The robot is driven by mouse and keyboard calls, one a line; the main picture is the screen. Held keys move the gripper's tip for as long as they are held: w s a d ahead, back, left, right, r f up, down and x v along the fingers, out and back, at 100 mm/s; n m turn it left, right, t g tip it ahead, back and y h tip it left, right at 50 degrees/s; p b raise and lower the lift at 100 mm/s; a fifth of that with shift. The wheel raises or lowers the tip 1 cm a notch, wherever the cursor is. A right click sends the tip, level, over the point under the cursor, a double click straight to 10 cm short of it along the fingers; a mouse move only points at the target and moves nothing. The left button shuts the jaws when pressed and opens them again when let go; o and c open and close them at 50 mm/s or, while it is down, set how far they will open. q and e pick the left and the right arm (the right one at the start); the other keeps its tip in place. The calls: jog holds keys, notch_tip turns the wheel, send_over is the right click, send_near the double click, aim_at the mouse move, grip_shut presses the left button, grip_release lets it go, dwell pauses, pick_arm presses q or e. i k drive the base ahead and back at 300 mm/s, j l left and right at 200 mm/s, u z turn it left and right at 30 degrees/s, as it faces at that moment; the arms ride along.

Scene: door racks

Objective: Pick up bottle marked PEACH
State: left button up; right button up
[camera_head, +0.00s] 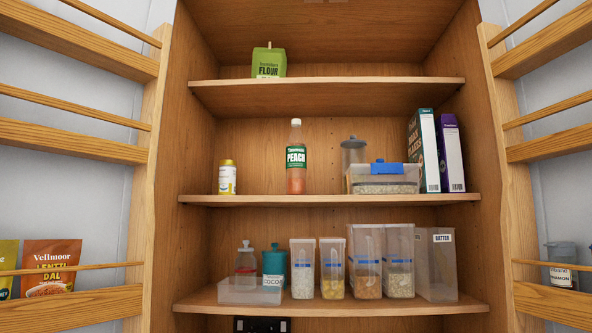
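The bottle marked PEACH (296,171) stands upright on the middle shelf (330,200) of the wooden cupboard. It has a pale cap, a green and white label and peach-coloured liquid in its lower part. Nothing covers it from the front. Neither of my grippers shows in the head view.
A yellow-lidded tin (227,177) stands left of the bottle; a blue-latched clear box (384,180) and a grey-lidded jar (354,152) stand to its right. Flour (268,61) sits above. Several clear containers (368,262) fill the lower shelf. Open doors with racks (70,137) flank both sides.

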aim_at(296, 149)
jog(key=j+z, duration=0.1)
jog(key=i+z, duration=0.35)
jog(key=i+j+z, duration=0.1)
jog(key=z, duration=0.25)
jog(key=i+j+z, duration=0.35)
jog(key=k+l, duration=0.1)
